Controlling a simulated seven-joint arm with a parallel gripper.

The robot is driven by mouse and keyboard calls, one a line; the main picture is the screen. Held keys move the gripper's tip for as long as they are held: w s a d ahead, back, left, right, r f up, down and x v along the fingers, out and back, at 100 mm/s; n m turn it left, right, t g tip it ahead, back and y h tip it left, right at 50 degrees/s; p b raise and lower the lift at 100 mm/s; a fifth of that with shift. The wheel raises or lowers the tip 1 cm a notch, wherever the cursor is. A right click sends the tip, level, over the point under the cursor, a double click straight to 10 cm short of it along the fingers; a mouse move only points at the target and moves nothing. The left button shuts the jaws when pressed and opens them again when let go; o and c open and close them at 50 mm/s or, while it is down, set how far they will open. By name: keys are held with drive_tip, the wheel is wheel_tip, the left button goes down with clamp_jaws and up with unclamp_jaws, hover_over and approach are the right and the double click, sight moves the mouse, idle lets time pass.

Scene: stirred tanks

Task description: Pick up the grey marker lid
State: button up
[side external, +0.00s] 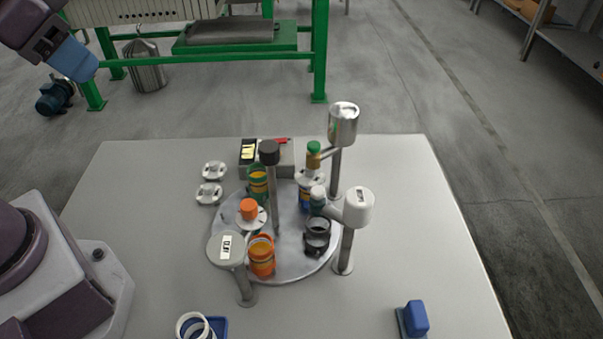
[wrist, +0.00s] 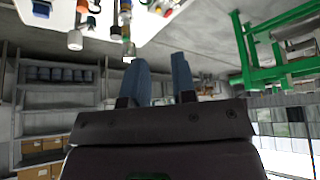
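My gripper (side external: 74,62) is high at the far left of the side view, well away from the table's objects. In the wrist view my gripper (wrist: 162,60) has two blue fingers apart with nothing between them. I cannot tell for sure which part is the grey marker lid. Two small pale grey lid-like pieces, a rear one (side external: 214,170) and a front one (side external: 209,193), lie left of the round plate (side external: 290,268).
On the plate are an orange-knobbed lid (side external: 249,210), orange vessel (side external: 262,256) and green vessel (side external: 258,185). Posts carry a rear silver can (side external: 343,122), white head (side external: 358,207) and grey head (side external: 226,248). A blue block (side external: 416,317) stands front right. The table's right side (side external: 430,230) is clear.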

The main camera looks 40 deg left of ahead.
drive_tip(key=o, duration=0.8)
drive_tip(key=shift+c, duration=0.2)
drive_tip(key=w+d+f+n+t+h, duration=0.2)
drive_tip(key=w+d+h, duration=0.3)
drive_tip(key=w, duration=0.6)
drive_tip(key=n+g+y, duration=0.5)
drive_tip(key=n+y, duration=0.4)
hover_over(212, 164)
drive_tip(key=s+d, duration=0.3)
drive_tip(key=d, duration=0.2)
wheel_tip(212, 164, down, 21)
drive_tip(key=x, duration=0.7)
drive_tip(key=shift+w+a, duration=0.15)
drive_tip(key=shift+w, duration=0.05)
drive_tip(key=shift+a+x, duration=0.15)
drive_tip(key=shift+x, duration=1.25)
drive_tip(key=shift+a+x, duration=0.15)
drive_tip(key=shift+x, duration=1.25)
